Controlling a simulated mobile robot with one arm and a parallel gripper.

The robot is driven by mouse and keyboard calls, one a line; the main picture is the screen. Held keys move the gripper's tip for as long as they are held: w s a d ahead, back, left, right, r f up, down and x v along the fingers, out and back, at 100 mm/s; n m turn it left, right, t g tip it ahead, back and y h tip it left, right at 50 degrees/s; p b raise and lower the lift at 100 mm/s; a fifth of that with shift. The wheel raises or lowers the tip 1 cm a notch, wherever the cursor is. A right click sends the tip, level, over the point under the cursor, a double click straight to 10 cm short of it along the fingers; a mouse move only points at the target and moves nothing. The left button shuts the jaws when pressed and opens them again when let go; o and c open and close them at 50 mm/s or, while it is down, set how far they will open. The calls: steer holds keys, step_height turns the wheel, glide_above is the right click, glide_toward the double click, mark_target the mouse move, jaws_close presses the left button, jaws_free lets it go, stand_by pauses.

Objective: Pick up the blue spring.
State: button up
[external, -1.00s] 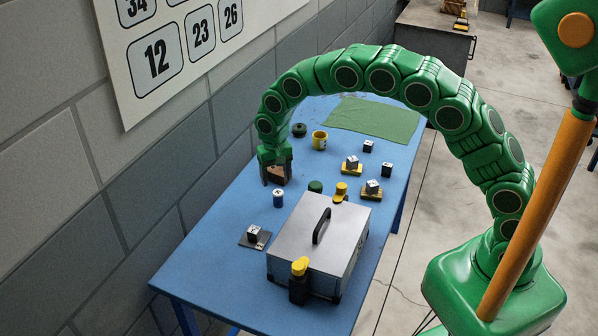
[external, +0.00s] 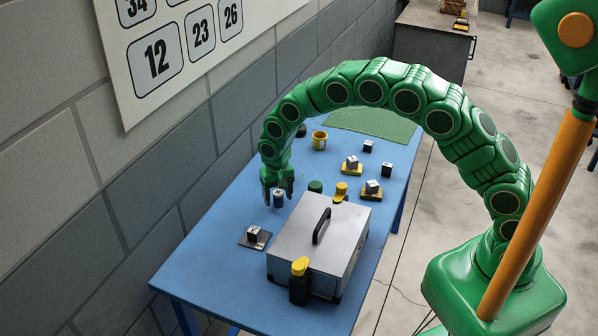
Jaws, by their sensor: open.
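The blue spring (external: 278,200) is a small upright blue cylinder with a pale top, standing on the blue table left of the grey metal box. My gripper (external: 278,196) points down at it from above. Its fingers are open and appear on either side of the spring in this view. I cannot tell whether they touch it or how low they are. The upper part of the spring is partly hidden by the gripper.
The grey box (external: 306,250) with a black handle stands close on the right. A dark plate with a small cube (external: 253,232) lies in front. A green cylinder (external: 315,187), a yellow piece (external: 341,189) and a yellow cup (external: 320,140) stand behind. The wall is on the left.

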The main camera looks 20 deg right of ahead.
steer(key=shift+c, duration=0.4)
steer(key=c, duration=1.1)
